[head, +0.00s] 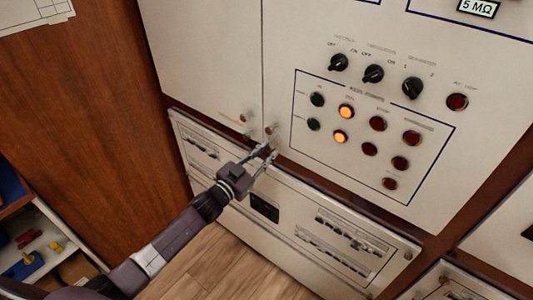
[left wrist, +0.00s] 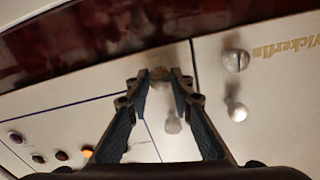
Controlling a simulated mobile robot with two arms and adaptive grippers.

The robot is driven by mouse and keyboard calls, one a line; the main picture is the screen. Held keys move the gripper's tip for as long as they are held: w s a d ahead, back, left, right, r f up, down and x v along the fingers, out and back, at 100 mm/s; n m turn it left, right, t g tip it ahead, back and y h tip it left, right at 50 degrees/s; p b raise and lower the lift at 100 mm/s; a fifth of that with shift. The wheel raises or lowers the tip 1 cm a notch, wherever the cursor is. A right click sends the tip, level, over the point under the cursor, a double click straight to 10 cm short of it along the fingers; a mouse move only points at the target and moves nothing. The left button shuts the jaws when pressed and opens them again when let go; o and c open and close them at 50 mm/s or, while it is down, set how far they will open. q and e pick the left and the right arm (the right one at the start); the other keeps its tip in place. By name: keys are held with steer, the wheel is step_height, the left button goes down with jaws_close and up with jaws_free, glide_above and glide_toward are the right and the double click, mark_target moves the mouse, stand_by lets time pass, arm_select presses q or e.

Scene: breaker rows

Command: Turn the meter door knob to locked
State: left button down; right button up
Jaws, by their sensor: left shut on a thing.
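The meter door (head: 440,205) is the cream panel with dials and lamps, and it looks closed. A small slotted metal knob (left wrist: 160,76) at its lower corner is between the fingertips of my left gripper (head: 268,151), which is shut on it. The fingers also show in the left wrist view (left wrist: 159,80), one on each side of the knob and hiding much of it. I cannot tell the knob's exact turn. A ball-shaped pull (head: 271,128) sits just above the held knob on the same door. My right gripper is not in view.
The neighbouring left door (head: 205,55) has its own ball pull (left wrist: 236,110) and slotted knob (left wrist: 235,60) close by. A lower panel (head: 300,225) with breaker rows lies beneath. A shelf with coloured parts (head: 28,240) stands at lower left.

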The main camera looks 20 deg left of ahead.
arm_select(q)
steer(key=m+b, duration=0.1)
steer(key=m, duration=0.3)
steer(key=shift+m, duration=0.3)
steer(key=m+b, duration=0.1)
steer(key=m, duration=0.2)
steer(key=shift+m, duration=0.3)
steer(key=m+b, duration=0.1)
steer(key=m, duration=0.3)
steer(key=shift+f, duration=0.1)
steer(key=shift+m+b, duration=0.65)
steer(key=shift+m, duration=0.95)
steer(key=c, duration=1.7)
jaws_free()
